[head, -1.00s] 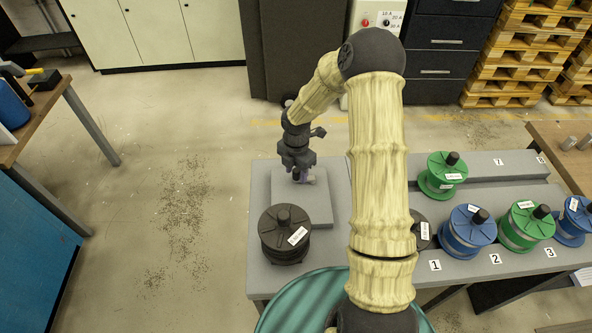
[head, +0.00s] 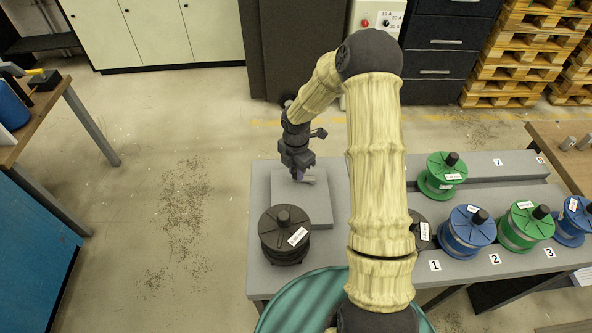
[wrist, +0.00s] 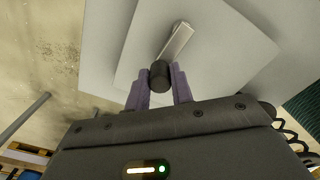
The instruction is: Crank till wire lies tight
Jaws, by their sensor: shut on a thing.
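My gripper (wrist: 159,80) is shut on the dark round knob (wrist: 159,72) of a crank in the wrist view. The crank's flat metal arm (wrist: 177,40) runs up and to the right from the knob, over a grey plate (wrist: 225,60). In the head view my gripper (head: 299,176) is above the raised grey block (head: 312,206) at the left end of the bench. A black spool (head: 284,235) with a white label stands in front of that block. I cannot make out any wire, and the crank is mostly hidden by the gripper in the head view.
Blue spools (head: 467,232) and green spools (head: 526,222) stand at numbered places on the grey bench to the right. Another green spool (head: 440,177) stands farther back. A dark spool is partly hidden behind my arm. Floor left of the bench is clear.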

